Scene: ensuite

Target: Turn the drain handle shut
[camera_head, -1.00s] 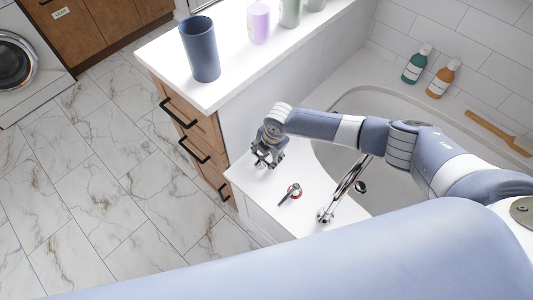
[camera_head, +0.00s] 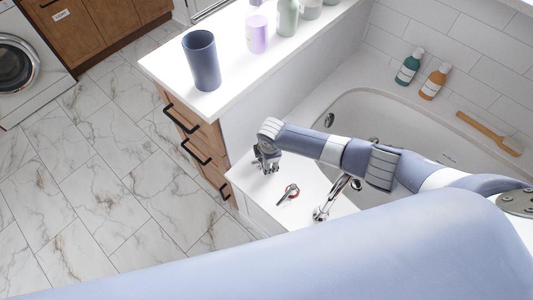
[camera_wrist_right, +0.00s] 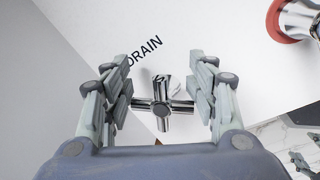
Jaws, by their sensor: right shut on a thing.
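The drain handle (camera_wrist_right: 162,103) is a chrome cross-shaped knob on the white tub deck, beside the printed word DRAIN (camera_wrist_right: 143,52). My right gripper (camera_wrist_right: 160,92) is above it, with its two fingers on either side of the cross and shut on it. In the head view my right gripper (camera_head: 267,164) is down at the deck's left part and hides the drain handle.
A red-ringed chrome handle (camera_head: 288,194) stands close to the right gripper, with a chrome spout (camera_head: 329,201) beyond it. The bathtub (camera_head: 405,110) lies behind my arm. A counter with a blue cup (camera_head: 202,62) rises to the left.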

